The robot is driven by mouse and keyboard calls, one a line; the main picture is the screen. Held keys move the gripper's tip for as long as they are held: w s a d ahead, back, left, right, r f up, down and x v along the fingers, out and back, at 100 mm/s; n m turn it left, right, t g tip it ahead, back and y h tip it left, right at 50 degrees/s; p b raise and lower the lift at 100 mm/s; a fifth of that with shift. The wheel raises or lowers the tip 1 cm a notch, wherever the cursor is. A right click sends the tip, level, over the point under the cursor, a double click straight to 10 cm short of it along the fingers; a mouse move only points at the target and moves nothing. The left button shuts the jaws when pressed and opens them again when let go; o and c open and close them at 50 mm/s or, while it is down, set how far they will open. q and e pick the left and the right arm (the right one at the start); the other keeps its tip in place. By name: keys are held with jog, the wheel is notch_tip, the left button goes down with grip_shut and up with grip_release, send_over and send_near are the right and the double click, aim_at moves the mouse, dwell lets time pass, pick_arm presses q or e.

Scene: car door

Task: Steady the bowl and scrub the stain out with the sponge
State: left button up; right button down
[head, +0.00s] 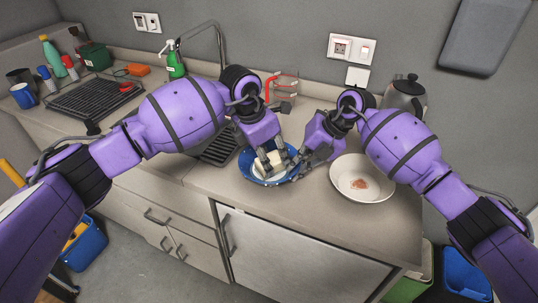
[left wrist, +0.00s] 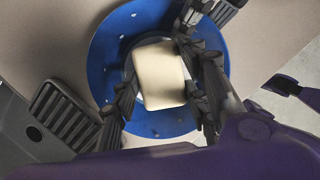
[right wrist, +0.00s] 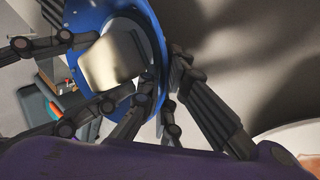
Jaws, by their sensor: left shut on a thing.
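A cream block-like sponge (head: 271,164) is over the blue bowl (head: 246,168). My left gripper (left wrist: 158,100) has its fingers on both sides of the sponge (left wrist: 159,72) and is shut on it, over the bowl's inside. My right gripper (right wrist: 160,92) is at the bowl's right side, its fingers apart near the blue rim (right wrist: 150,30); I cannot tell whether they touch it. A white bowl (head: 345,191) stands upright to the right, with a reddish-brown stain (head: 361,183) inside. Neither gripper is at the white bowl. My fingers hide part of the blue bowl.
A sink with a tap (head: 205,50) is behind my left arm. A kettle (head: 405,97) stands behind the white bowl, near my right arm. A clear container with red marks (head: 282,85) is at the back. The counter's front edge lies close to both bowls.

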pick_arm(q)
jog(key=shift+w+a, duration=0.45)
jog(key=shift+w, duration=0.15)
pick_arm(e)
jog(key=shift+a+r, duration=0.1)
jog(key=shift+r, duration=0.1)
pick_arm(q)
jog(key=shift+s+d, duration=0.55)
jog(key=shift+s, duration=0.25)
jog(key=shift+w+a, duration=0.55)
jog(key=shift+w, duration=0.25)
jog(key=shift+s+d, duration=0.1)
jog(key=shift+s, duration=0.05)
